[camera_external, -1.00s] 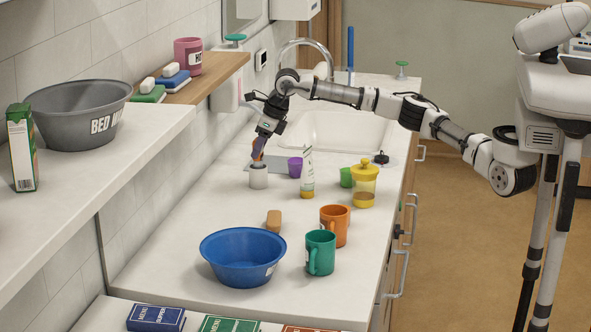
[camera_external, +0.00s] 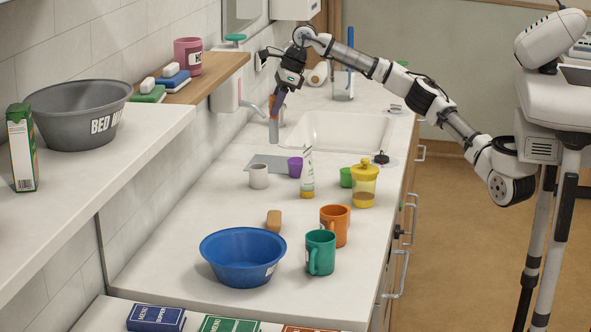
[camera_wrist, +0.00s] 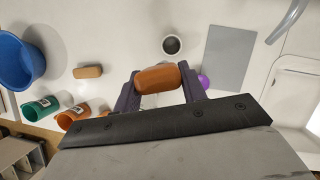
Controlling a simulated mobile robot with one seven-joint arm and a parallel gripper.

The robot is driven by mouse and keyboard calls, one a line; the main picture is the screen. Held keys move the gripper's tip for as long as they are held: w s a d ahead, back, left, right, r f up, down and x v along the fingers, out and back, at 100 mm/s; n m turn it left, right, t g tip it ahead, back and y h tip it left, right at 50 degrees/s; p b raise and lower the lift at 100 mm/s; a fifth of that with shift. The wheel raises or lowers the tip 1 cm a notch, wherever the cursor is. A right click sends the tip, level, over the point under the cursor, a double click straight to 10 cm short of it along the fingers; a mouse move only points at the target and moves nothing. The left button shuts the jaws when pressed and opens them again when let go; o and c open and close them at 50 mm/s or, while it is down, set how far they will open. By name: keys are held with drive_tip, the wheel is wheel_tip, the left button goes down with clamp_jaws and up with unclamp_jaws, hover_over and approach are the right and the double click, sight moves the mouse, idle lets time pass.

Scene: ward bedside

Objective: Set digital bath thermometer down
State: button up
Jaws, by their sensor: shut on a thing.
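My gripper (camera_external: 278,98) is shut on the digital bath thermometer. In the wrist view its orange-brown rounded top (camera_wrist: 157,79) sits between the two purple fingers. In the external view a little orange shows at the fingertips, with a grey upright part (camera_external: 273,128) below, which seems to be its stem. My gripper is raised above the counter, behind the small grey cup (camera_external: 258,176) and left of the sink. The cup stands upright on the counter, and in the wrist view it shows dark inside (camera_wrist: 172,45).
A flat grey mat (camera_external: 272,161) lies behind the cup, with a purple cup (camera_external: 295,167) beside it. A tube (camera_external: 307,175), yellow-lidded jar (camera_external: 364,186), orange mug (camera_external: 336,222), teal mug (camera_external: 320,252), brown block (camera_external: 274,221) and blue bowl (camera_external: 243,257) stand nearer. The left-front counter is clear.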

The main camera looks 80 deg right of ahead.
drive_tip(key=s+a+r+n+g+y+p, duration=0.1)
drive_tip(key=s+a+r+n, duration=0.2)
drive_tip(key=a+n, duration=0.3)
drive_tip(key=s+a+r+n+g+y+p, duration=0.1)
drive_tip(key=s+a+r+n+g+y, duration=0.2)
drive_tip(key=a, duration=0.5)
wheel_tip(320, 180, down, 19)
drive_tip(key=t+h, duration=0.1)
drive_tip(key=shift+d+f+n+p, duration=0.2)
drive_tip(key=shift+n+p, duration=0.1)
drive_tip(key=shift+p, duration=0.05)
drive_tip(key=shift+w, duration=0.1)
drive_tip(key=shift+f, duration=0.2)
drive_tip(key=o, duration=1.2)
drive_tip(key=shift+r, duration=0.2)
drive_tip(key=b+v, duration=0.1)
drive_tip(key=v, duration=1.1)
drive_tip(key=shift+a+r+b, duration=0.1)
drive_tip(key=shift+b, duration=0.25)
